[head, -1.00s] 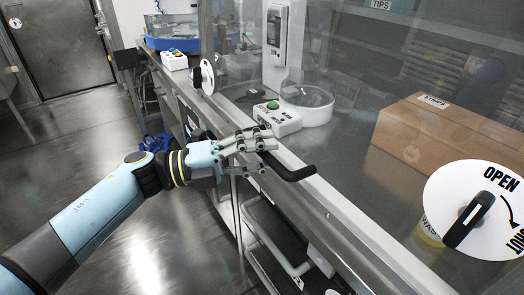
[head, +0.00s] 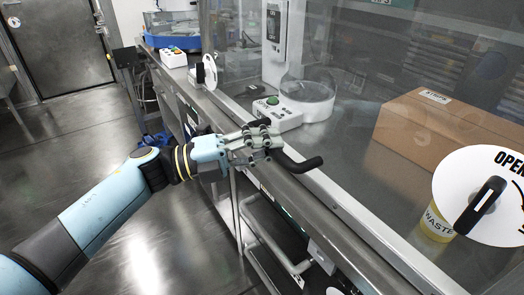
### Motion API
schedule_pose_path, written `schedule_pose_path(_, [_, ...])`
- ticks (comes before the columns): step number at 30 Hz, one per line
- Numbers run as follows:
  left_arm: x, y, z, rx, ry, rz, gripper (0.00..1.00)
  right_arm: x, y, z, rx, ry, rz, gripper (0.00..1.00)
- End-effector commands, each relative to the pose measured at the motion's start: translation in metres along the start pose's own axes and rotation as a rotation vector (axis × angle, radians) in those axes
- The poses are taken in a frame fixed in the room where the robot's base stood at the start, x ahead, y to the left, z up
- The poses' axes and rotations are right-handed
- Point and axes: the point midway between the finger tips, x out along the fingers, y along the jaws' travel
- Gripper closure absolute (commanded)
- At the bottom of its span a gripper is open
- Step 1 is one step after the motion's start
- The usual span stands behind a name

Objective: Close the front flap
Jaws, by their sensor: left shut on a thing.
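The front flap (head: 345,130) is a large clear pane on the front of the enclosure. A black bar handle (head: 302,165) shows at its lower edge, above the metal bench rim. Part of the bar is hidden by the fingers. A white disc with a black knob, marked "OPEN" (head: 486,200), is at the right, cut by the picture edge. A second white disc with a knob (head: 209,76) is at the far left end. My right gripper is not in view.
Behind the pane are a cardboard box (head: 425,135), a white box with a green button (head: 274,112), a clear round dish (head: 307,100) and a yellow-based "WASTE" container (head: 436,226). The floor at the left is mostly clear.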

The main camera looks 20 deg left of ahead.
Motion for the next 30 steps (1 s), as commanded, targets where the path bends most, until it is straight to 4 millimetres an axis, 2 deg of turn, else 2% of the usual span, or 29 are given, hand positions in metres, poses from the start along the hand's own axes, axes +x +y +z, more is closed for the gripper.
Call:
schedule_pose_path(1, [0.005,0.01,0.002,0.008,-0.001,-0.016,1.0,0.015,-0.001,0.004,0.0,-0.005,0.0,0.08])
schedule_pose_path(6, [0.022,0.015,0.009,0.029,0.0,-0.065,1.0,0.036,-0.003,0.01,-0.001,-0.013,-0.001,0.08])
schedule_pose_path(16, [0.025,0.011,0.011,0.034,-0.003,-0.071,1.0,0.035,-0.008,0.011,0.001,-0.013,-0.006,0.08])
schedule_pose_path(17, [0.025,0.011,0.011,0.034,-0.003,-0.071,0.85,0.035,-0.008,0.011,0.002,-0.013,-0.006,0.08])
schedule_pose_path(23, [0.025,0.01,0.011,0.033,-0.002,-0.073,0.6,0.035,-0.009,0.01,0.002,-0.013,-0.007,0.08])
schedule_pose_path(30, [0.025,0.009,0.011,0.032,-0.001,-0.075,0.6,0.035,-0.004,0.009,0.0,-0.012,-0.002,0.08])
